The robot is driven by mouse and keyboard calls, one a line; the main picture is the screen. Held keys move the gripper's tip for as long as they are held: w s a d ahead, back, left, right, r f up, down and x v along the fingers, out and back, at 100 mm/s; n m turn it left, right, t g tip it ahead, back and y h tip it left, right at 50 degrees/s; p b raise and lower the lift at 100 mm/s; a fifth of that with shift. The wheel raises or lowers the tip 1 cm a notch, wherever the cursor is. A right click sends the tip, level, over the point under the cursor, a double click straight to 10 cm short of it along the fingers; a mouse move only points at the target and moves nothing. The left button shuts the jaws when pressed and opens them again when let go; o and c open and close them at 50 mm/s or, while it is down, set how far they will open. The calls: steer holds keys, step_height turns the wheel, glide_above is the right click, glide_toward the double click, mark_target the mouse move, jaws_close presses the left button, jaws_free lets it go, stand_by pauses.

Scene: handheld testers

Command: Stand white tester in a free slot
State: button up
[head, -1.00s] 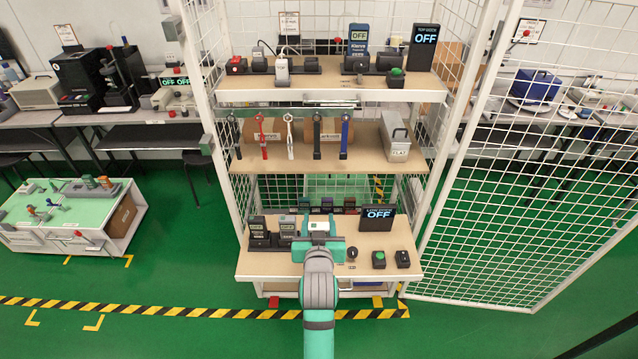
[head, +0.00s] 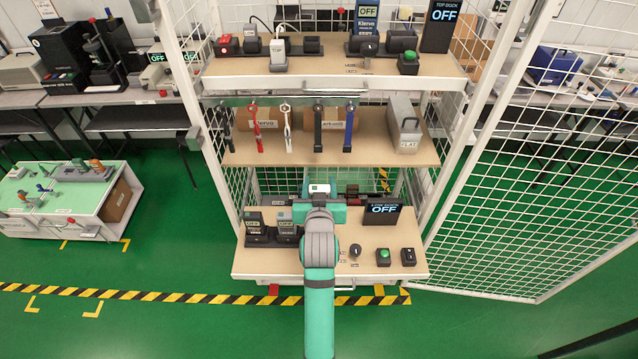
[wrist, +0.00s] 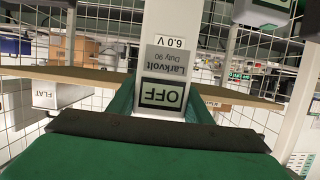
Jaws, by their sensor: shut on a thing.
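The white tester (wrist: 163,100) is held in my gripper (wrist: 163,112). In the wrist view its label reads Larkvolt Duty 90 and 6.0 V, its screen reads OFF, and all its text is upside down. In the head view my gripper (head: 319,203) is above the bottom shelf, with the tester's white top (head: 319,188) showing over it. On the bottom shelf, a dark dock (head: 262,241) at the left holds two testers.
The middle shelf (head: 370,150) has hanging tools and a grey FLAT case (head: 405,125). The low dock sign (head: 383,210) reads OFF, with a green button (head: 383,256) in front. The top dock sign (head: 440,22) also reads OFF. White mesh panels flank the shelves.

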steer(key=shift+s+f, duration=0.1)
steer(key=shift+f, duration=2.8)
steer(key=shift+f, duration=2.5)
steer(key=o, duration=1.3)
steer(key=shift+c, duration=0.2)
steer(key=shift+f, duration=0.1)
steer(key=v, duration=1.1)
